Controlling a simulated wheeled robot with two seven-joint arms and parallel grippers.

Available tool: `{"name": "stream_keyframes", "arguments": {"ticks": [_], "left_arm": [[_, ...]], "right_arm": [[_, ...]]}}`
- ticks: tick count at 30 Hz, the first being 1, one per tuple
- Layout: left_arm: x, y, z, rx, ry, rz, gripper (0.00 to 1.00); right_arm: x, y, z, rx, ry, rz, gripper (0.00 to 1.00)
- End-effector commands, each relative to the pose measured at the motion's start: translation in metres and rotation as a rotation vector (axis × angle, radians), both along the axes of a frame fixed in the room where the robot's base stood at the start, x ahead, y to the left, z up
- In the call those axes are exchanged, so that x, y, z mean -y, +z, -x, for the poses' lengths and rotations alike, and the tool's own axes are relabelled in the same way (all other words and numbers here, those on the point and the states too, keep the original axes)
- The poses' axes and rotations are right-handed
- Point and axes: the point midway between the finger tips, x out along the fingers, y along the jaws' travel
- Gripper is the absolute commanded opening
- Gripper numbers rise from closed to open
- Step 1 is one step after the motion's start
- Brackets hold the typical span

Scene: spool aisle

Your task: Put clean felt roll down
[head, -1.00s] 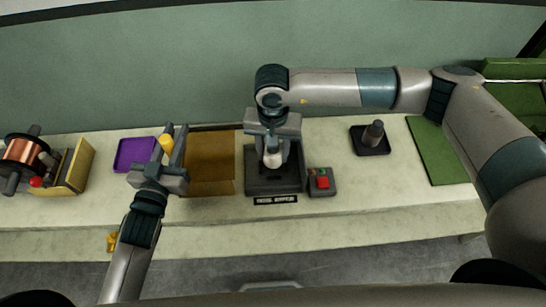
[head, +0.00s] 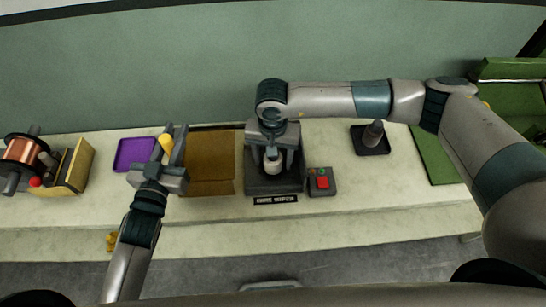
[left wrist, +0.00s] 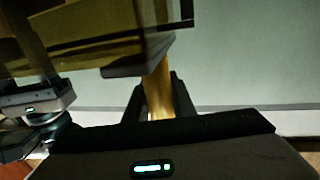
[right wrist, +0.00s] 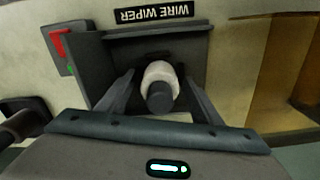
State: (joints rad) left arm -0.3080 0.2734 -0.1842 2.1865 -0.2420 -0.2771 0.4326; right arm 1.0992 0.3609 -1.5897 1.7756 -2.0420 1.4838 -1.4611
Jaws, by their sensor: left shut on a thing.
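The white felt roll (head: 273,167) stands in the dark wire wiper (head: 258,185), around a dark grey pin whose end shows in the right wrist view. My right gripper (head: 274,160) is above the wiper. In the right wrist view its fingers stand apart on both sides of the felt roll (right wrist: 161,76), with gaps visible. My left gripper (head: 171,153) is shut on a yellow bar (head: 166,142), also seen between its fingers in the left wrist view (left wrist: 160,92). Whether the bar joins the amber panel (head: 209,165) I cannot tell.
A control box with a red button (head: 322,183) stands right of the wiper. Further right are a dark post on a base (head: 373,138) and a green mat (head: 433,155). A purple tray (head: 134,154) and a copper spool (head: 24,153) are at left.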

Motion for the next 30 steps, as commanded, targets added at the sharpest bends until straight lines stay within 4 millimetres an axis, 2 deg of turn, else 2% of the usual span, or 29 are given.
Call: {"name": "stream_keyframes", "arguments": {"ticks": [8,13,30], "left_arm": [[-0.001,0.000,0.000,0.001,0.001,-0.001,0.00],[-0.001,0.000,0.000,0.001,0.001,-0.001,0.00],[-0.001,0.000,0.000,0.001,0.001,-0.001,0.00]], "right_arm": [[0.000,0.004,0.000,0.001,0.000,-0.001,0.60],[0.000,0.019,-0.001,0.001,0.000,-0.002,0.60],[0.000,0.110,-0.001,0.001,0.000,-0.001,0.60]]}}
